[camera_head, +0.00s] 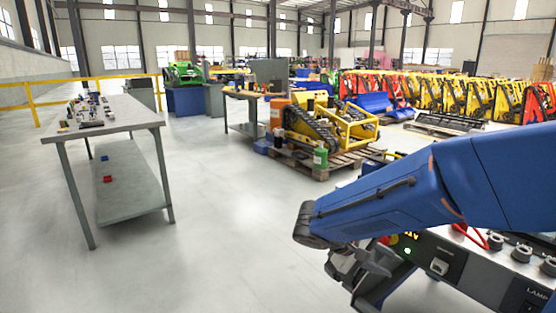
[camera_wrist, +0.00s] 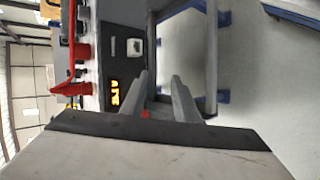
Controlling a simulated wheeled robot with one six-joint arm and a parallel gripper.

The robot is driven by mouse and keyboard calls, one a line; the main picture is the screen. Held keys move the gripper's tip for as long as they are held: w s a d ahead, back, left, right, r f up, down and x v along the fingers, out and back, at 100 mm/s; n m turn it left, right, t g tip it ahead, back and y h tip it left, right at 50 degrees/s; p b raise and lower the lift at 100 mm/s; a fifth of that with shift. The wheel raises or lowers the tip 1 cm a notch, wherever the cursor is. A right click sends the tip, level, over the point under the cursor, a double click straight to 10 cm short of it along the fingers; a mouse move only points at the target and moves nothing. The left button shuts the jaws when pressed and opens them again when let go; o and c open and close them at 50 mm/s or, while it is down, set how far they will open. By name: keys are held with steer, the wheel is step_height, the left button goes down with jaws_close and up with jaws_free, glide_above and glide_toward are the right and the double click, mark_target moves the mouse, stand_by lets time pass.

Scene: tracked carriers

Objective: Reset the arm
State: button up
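My blue arm reaches in from the right in the head view, bent, with my gripper (camera_head: 364,270) low in front of a grey control panel. In the wrist view my gripper (camera_wrist: 160,84) has two grey fingers standing apart, with nothing between them. The panel (camera_head: 466,271) has a white switch, a lit green lamp, black knobs and a "LAMP" label, partly covered by my arm. The wrist view shows the panel (camera_wrist: 115,71) sideways, with an orange lit display and red cables, to the left of the fingers.
A grey workbench (camera_head: 120,112) with small parts stands at the left, red and blue items on its lower shelf. A yellow tracked carrier (camera_head: 315,130) sits on a wooden pallet (camera_head: 318,166). A second bench (camera_head: 240,95) stands behind. The middle floor is clear.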

steer(key=s+r+m+t+y, duration=0.1)
steer(key=s+m+t+y, duration=0.2)
steer(key=s+y, duration=0.7)
steer(key=shift+s+d+r+y, duration=0.3)
steer(key=shift+s+d, duration=0.1)
steer(key=shift+s, duration=3.6)
